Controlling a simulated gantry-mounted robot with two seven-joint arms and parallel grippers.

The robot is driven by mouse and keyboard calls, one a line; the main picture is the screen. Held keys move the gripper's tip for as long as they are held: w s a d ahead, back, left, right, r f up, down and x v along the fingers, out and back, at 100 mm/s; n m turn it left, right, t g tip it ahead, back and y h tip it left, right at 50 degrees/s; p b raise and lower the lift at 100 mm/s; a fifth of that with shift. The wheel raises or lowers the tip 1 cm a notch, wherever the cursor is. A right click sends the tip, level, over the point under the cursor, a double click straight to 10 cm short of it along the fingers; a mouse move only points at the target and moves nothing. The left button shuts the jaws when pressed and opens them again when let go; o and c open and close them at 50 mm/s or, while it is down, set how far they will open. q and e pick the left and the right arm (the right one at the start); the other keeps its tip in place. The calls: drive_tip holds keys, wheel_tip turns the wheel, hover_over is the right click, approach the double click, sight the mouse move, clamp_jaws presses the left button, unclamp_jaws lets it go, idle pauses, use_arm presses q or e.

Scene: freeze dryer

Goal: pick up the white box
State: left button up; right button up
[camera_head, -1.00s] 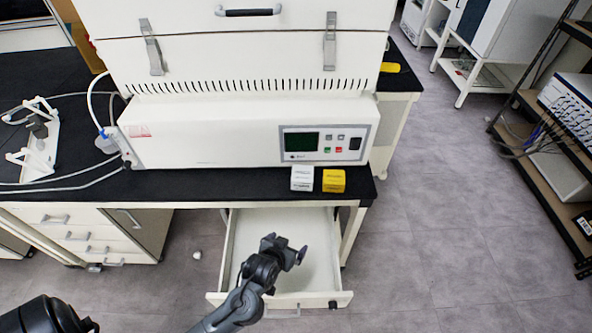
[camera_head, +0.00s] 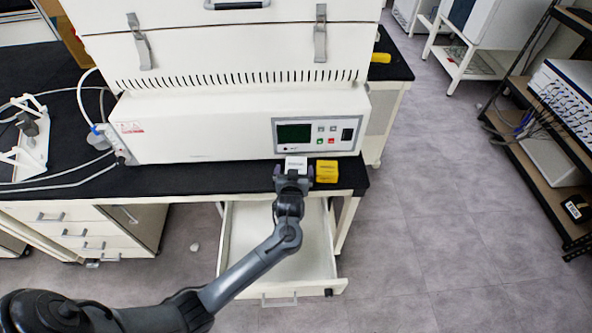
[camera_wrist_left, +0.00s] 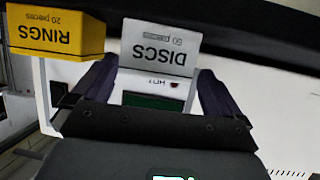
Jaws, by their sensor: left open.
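The white box (camera_head: 296,162) stands on the front edge of the black bench top, below the machine's control panel. In the left wrist view the white box (camera_wrist_left: 158,48) shows upside down with the word DISCS. My left gripper (camera_head: 294,172) is at the box from the front, with its fingers apart. In the left wrist view the open fingers (camera_wrist_left: 156,80) lie to either side of the box's lower part in the picture; I cannot tell whether they touch it. The gripper hides part of the box in the head view. My right gripper is not in view.
A yellow box (camera_head: 327,171) labelled RINGS stands close to the right of the white box. The white machine (camera_head: 200,130) rises right behind both. An open, empty drawer (camera_head: 310,250) sticks out below the bench, under my left arm.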

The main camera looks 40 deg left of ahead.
sight(296, 164)
use_arm(q)
drive_tip(key=shift+w+a+f, duration=0.25)
drive_tip(key=shift+w, duration=0.2)
drive_tip(key=b+x, duration=0.1)
drive_tip(key=x, duration=0.3)
drive_tip(key=shift+w+r+b, duration=0.1)
drive_tip(key=shift+w+b, duration=0.1)
drive_tip(key=shift+b, duration=0.2)
drive_tip(key=shift+d, duration=0.1)
drive_tip(key=shift+c, duration=0.3)
drive_tip(key=c, duration=0.9)
drive_tip(key=shift+s+r, duration=0.1)
